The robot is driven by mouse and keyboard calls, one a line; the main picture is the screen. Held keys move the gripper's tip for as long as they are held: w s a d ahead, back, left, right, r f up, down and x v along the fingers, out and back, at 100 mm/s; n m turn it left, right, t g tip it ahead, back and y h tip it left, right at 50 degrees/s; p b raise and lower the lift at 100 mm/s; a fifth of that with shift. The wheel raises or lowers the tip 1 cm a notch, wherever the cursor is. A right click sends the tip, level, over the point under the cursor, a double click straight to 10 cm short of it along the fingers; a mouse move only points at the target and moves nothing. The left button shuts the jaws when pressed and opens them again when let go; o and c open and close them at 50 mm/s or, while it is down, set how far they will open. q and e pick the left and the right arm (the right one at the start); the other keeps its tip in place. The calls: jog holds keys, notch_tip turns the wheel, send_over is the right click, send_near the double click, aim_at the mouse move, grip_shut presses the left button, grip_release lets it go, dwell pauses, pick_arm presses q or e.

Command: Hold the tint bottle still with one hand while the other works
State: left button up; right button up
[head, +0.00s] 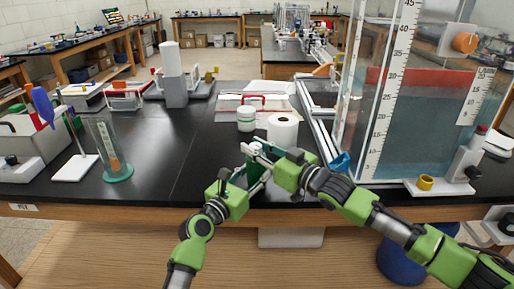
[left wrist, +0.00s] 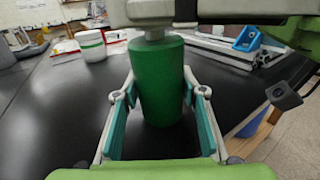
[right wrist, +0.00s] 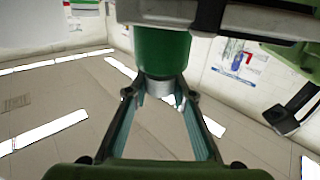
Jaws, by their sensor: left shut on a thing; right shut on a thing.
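The tint bottle (left wrist: 162,85) is a dark green cylinder with a grey-white cap, upright over the black bench near its front edge. My left gripper (left wrist: 160,93) is shut on its body, one teal-padded finger on each side. My right gripper (right wrist: 160,93) is shut at the cap (right wrist: 159,87), seen in the right wrist view below the green body (right wrist: 162,50). In the head view both grippers meet at the bottle, which they mostly hide. I cannot tell whether the bottle's base touches the bench.
A white jar (head: 246,118) and a white roll (head: 282,130) stand just behind the grippers. A large water tank (head: 420,100) and a blue wedge (head: 340,162) are to the right. A glass cylinder (head: 108,150) stands left. The bench between is clear.

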jog(key=shift+a+r+n+g+y, duration=0.15)
jog(key=shift+n+g+y, duration=0.65)
jog(key=shift+g+y, duration=0.1)
jog(key=shift+w+d+n+g+y, duration=0.2)
jog(key=shift+d+n+g+y, duration=0.2)
jog(key=shift+n+g+y, duration=0.4)
jog(key=shift+d+n+g, duration=0.1)
jog(key=shift+n+g, duration=0.3)
jog(key=shift+g, duration=0.5)
jog(key=shift+c, duration=0.2)
jog(key=shift+w+y, duration=0.1)
jog(key=shift+y, duration=0.2)
jog(key=shift+d+f+n+g, duration=0.2)
jog(key=shift+n+g, duration=0.4)
jog(key=shift+g, duration=0.3)
jog(key=o, duration=1.1)
jog(key=shift+o, duration=0.3)
jog(key=shift+s+a, duration=0.1)
jog(key=shift+s, duration=0.1)
